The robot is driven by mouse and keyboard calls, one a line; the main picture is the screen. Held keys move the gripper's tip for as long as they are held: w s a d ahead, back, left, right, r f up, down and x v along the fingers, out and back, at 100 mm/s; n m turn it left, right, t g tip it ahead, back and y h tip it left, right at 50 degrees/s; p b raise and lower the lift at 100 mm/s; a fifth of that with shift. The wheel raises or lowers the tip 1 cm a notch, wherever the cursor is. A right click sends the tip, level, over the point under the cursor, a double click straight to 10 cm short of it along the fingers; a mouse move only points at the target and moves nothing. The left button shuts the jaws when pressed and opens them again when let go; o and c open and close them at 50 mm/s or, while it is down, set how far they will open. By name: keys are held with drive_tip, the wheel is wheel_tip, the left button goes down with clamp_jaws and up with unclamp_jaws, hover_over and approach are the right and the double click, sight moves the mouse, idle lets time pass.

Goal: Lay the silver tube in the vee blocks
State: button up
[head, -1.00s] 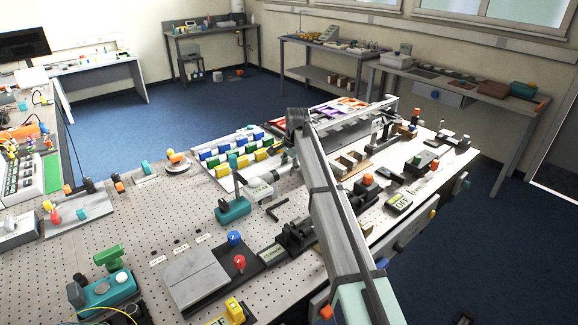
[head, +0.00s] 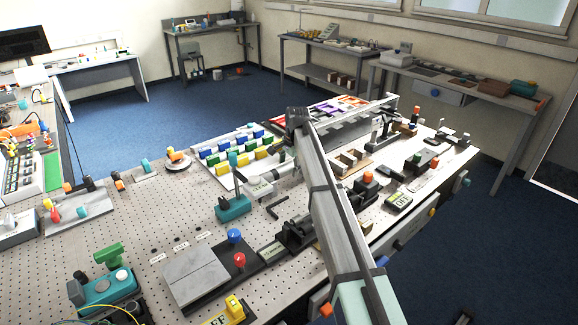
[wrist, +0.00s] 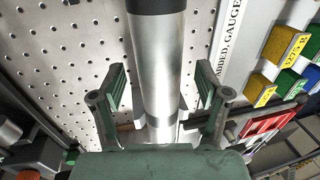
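The silver tube (wrist: 160,65) runs top to bottom through the middle of the wrist view, with a black end at the top and a darker band lower down. My gripper (wrist: 160,98) has its green fingers on either side of the tube, with a narrow gap visible on each side. The lower end of the tube is hidden behind the gripper body. Small grey slanted pieces (wrist: 185,112) show beside the tube between the fingers; I cannot tell whether they are vee blocks.
A perforated metal bench top (head: 130,215) lies under the work. Blue, green and yellow blocks (head: 225,156) stand in rows near the arm, and also right of the gripper in the wrist view (wrist: 284,45). A teal block with a rod (head: 233,208) stands left of the arm.

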wheel_tip(320, 180, up, 12)
drive_tip(key=s+d, duration=0.1)
drive_tip(key=shift+s+d, duration=0.35)
